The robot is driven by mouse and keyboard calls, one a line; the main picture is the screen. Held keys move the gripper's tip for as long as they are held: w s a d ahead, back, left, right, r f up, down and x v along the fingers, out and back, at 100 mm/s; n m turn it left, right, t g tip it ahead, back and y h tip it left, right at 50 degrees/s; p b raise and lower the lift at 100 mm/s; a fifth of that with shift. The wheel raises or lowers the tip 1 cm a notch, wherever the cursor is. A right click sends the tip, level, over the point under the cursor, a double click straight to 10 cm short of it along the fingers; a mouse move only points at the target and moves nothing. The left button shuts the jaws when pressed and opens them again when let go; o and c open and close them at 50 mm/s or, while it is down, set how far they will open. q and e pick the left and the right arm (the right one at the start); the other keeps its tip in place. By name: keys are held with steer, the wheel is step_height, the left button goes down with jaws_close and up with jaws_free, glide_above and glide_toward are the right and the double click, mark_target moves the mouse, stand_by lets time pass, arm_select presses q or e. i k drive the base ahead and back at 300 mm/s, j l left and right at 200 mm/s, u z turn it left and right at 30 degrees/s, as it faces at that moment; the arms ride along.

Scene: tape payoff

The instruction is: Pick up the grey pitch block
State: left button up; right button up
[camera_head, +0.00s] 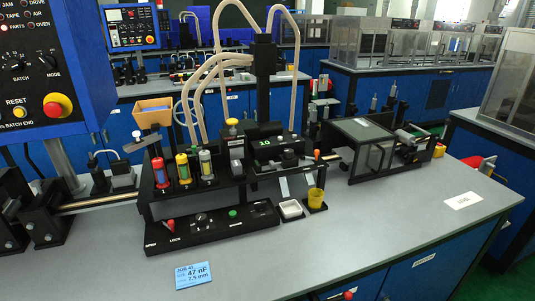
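A small grey block (237,150) sits upright on the black machine (215,185), just right of the red, yellow and green cylinders. It looks like the grey pitch block, but any marking on it is too small to read. A black block with a green "10" (265,141) is right of it, under the black column. A blue job card (194,275) on the table front reads 47 nF, 7.5 mm. Neither of my grippers shows in the head view.
Capped cylinders (183,168) stand close left of the grey block. Pale hoses (297,75) arch above. The grey tabletop (390,235) is mostly clear at front right. A blue control panel (45,60) fills the upper left.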

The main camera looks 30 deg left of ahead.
mark_target(236, 166)
steer(key=u, duration=1.1)
steer(key=l, duration=0.2)
